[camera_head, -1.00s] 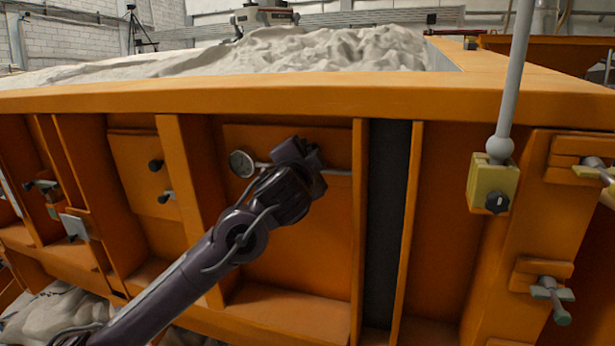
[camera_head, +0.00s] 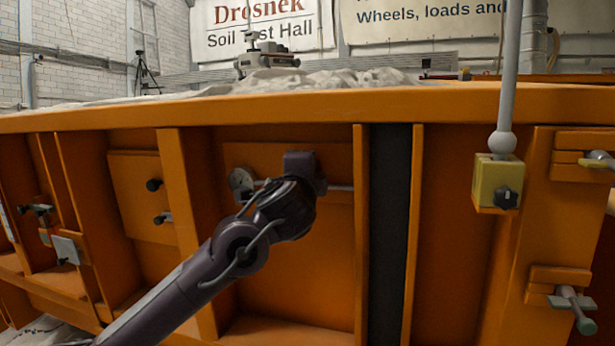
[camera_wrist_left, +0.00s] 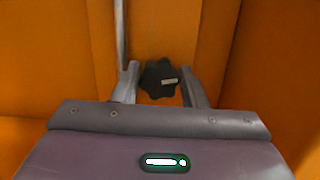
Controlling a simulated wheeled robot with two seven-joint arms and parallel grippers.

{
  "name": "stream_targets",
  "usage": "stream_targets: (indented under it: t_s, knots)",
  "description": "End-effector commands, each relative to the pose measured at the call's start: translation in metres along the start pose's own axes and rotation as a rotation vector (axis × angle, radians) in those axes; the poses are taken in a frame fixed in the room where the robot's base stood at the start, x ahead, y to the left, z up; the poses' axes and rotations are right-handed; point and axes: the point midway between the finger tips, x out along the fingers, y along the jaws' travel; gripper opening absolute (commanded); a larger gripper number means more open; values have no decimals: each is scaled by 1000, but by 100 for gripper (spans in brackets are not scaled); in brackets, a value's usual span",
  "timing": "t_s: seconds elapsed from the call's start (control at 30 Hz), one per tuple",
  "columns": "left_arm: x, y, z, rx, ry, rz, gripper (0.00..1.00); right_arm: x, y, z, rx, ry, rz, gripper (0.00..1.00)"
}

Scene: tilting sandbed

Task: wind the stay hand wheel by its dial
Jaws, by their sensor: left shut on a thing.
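The stay hand wheel (camera_wrist_left: 157,82) is a small black lobed knob with a pale mark, seen in the left wrist view. My left gripper (camera_wrist_left: 160,88) has one finger on each side of it and is shut on it. In the head view my left gripper (camera_head: 318,178) is at the orange side panel, and its body hides the wheel. My right gripper is not in view.
A grey rod (camera_head: 341,188) runs right from behind my gripper. Orange ribs (camera_head: 360,235) stand on both sides of this bay. A yellow block (camera_head: 496,181) holds a grey post at the right.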

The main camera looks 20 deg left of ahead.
Motion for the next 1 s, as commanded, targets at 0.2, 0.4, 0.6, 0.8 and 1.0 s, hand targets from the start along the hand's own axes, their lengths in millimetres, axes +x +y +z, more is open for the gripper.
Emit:
stream_targets:
  t_s: [0.2, 0.4, 0.6, 0.8, 1.0]
  knots:
    - [0, 2, -1, 7, 2, 3, 16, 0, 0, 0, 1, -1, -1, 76]
    - [0, 2, -1, 7, 2, 3, 44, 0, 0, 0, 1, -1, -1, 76]
    - [0, 2, -1, 6, 2, 3, 60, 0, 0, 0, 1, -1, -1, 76]
    - [0, 4, -1, 7, 1, 6, 60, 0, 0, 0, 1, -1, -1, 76]
    - [0, 5, -1, 8, 1, 8, 60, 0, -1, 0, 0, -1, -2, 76]
